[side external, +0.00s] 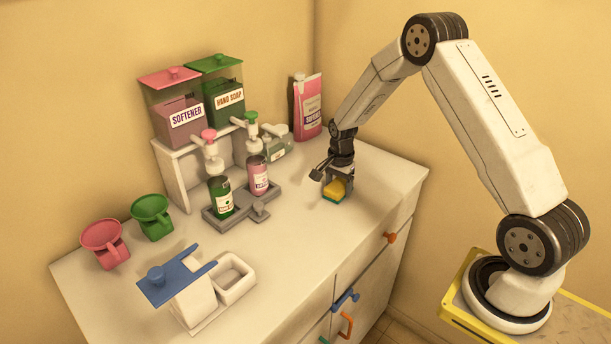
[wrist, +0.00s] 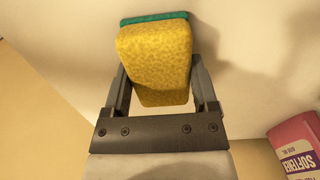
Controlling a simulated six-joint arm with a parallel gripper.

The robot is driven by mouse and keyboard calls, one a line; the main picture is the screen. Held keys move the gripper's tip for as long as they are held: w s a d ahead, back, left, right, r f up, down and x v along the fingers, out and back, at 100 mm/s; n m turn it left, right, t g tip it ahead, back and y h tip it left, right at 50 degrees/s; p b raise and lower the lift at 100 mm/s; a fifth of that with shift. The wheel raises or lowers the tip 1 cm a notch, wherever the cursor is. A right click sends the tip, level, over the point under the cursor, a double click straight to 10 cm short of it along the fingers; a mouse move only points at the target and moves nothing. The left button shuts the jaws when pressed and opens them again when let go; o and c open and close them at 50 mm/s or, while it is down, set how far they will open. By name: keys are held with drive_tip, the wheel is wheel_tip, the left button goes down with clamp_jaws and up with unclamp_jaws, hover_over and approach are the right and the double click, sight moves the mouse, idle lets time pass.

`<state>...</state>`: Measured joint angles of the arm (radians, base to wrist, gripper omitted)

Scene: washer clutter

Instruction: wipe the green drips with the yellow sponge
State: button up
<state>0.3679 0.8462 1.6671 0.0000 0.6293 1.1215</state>
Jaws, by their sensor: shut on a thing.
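The yellow sponge (side external: 336,190) has a green layer on its underside. It is at the right part of the white counter top, and it fills the middle of the wrist view (wrist: 155,55). My gripper (side external: 338,180) is shut on the sponge, with one finger on each side of it in the wrist view (wrist: 155,85). The sponge is at or just above the counter; I cannot tell if it touches. I cannot make out any green drips on the counter in either view.
A pink softener pouch (side external: 307,107) stands behind my gripper. The counter's front right is clear.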

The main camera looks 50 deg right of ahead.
drive_tip(key=shift+r, duration=4.05)
